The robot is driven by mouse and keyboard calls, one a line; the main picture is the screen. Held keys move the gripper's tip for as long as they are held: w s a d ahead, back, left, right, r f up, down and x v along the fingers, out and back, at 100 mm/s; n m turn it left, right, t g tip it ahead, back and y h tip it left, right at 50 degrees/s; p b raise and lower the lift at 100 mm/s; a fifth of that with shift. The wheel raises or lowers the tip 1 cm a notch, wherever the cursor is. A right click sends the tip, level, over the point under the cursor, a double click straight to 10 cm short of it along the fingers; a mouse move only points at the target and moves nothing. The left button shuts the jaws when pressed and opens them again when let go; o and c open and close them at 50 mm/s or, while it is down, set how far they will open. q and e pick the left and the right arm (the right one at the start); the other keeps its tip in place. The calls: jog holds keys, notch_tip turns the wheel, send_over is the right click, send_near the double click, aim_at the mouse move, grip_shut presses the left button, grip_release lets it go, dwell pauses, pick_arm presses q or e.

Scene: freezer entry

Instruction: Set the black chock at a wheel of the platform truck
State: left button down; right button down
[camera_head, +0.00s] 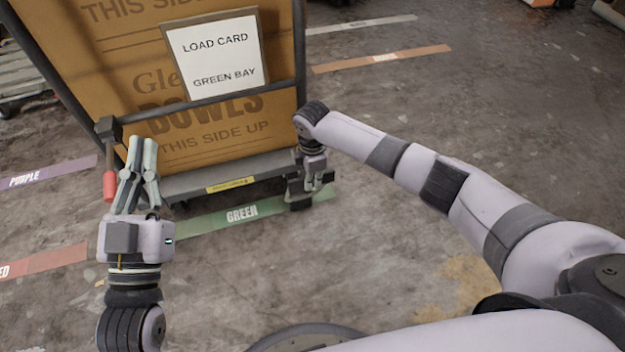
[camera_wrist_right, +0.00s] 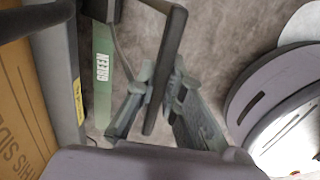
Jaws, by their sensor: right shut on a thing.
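The platform truck (camera_head: 215,183) stands at the top left with a large carton on it. Its wheel by the near right corner cannot be made out. The black chock (camera_head: 298,201) sits low by that corner, over the right end of the green floor strip; it is partly hidden. My right gripper (camera_head: 315,180) is just above it. In the right wrist view the right fingers (camera_wrist_right: 157,100) are shut on a black bar (camera_wrist_right: 172,50), which looks like the chock's handle.
A lever with a red grip (camera_head: 110,187) hangs at the truck's left post, close beside my left fingers. A load card (camera_head: 215,52) reads green bay. Floor strips mark green (camera_head: 240,212), purple (camera_head: 30,178) and red.

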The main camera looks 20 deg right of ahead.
pick_arm(q)
jog(key=shift+r, duration=0.2)
pick_arm(e)
jog(key=shift+w+r, duration=0.1)
jog(key=shift+w, duration=0.05)
pick_arm(q)
jog(key=shift+s+r, duration=0.1)
jog(key=shift+s, duration=0.05)
pick_arm(e)
jog(key=shift+f, duration=0.2)
jog(key=c, duration=1.6)
grip_release()
pick_arm(q)
jog(key=shift+r, duration=0.1)
pick_arm(e)
jog(key=shift+f, duration=0.15)
notch_tip(320, 180, up, 12)
jog(key=shift+s, duration=0.25)
